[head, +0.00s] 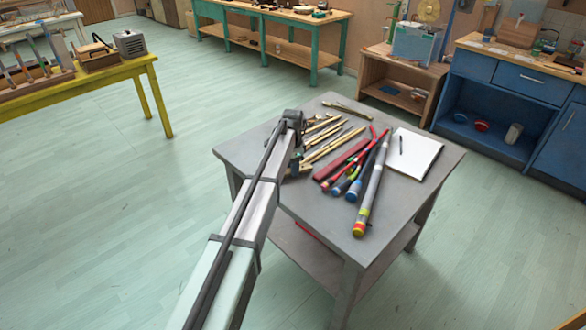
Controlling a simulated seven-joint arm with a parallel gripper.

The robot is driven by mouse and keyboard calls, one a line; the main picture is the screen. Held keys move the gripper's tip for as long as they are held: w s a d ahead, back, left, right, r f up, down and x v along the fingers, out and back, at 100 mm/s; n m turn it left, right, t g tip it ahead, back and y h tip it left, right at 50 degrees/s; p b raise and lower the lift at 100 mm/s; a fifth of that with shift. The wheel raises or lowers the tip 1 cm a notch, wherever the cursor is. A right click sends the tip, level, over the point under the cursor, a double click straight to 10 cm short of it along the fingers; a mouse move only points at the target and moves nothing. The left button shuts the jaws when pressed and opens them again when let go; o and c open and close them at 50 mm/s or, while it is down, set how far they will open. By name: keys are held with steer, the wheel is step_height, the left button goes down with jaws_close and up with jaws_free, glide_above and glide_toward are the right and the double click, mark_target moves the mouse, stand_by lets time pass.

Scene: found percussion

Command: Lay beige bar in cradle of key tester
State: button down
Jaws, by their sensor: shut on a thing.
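My arm reaches over the grey table (251,145), and my gripper (298,166) is at its left part, low over the top. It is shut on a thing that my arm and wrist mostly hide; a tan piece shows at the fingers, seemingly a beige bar. Several slim beige bars (335,146) lie side by side just right of my gripper. I cannot tell whether the held piece touches the table. I cannot surely pick out the key tester; a grey box (130,43) and a wooden stand (97,60) are on the yellow table at the left.
Red, black, blue-ended and grey rods (370,185) lie right of the bars, beside a white pad (413,154) with a pen. A yellow table (100,80) stands left, a green-legged bench (275,18) behind, blue cabinets (510,85) right. Open floor (130,190) lies left.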

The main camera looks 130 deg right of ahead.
steer(key=shift+f, duration=0.35)
steer(key=shift+f, duration=0.1)
steer(key=c, duration=0.7)
jaws_free()
steer(key=shift+c, duration=0.2)
